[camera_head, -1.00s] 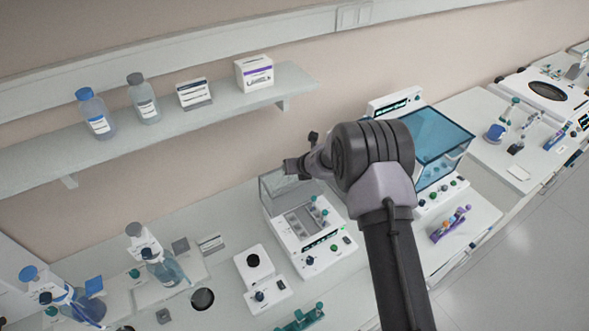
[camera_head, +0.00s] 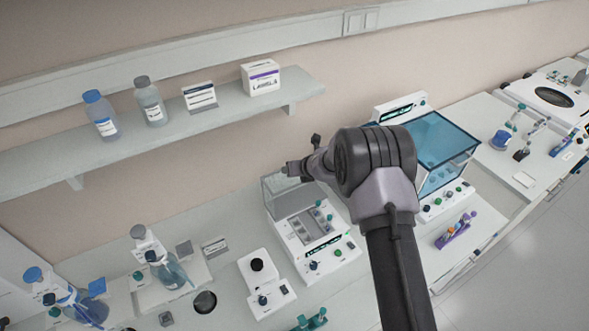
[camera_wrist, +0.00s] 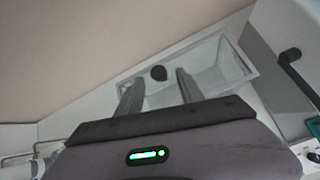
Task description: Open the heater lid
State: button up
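The heater (camera_head: 335,254) is a white bench unit with a grey tube block, knobs and a green-lit display. Its clear lid (camera_head: 277,196) stands raised at the back, and the tube block shows uncovered in front. My gripper (camera_head: 286,169) is at the lid's upper edge, partly hidden by my arm. In the wrist view, my gripper (camera_wrist: 160,78) has its two fingers apart. I cannot tell whether the fingers touch anything.
A shelf (camera_head: 230,108) with bottles and boxes runs along the wall above. A unit with a blue clear cover (camera_head: 440,145) stands right of my arm. A small white unit (camera_head: 268,285) sits left of the heater. Bottles (camera_head: 170,270) stand farther left.

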jog(key=b+v, duration=0.1)
jog(key=v, duration=1.6)
jog(key=shift+s+d, duration=0.1)
jog(key=shift+s, duration=0.1)
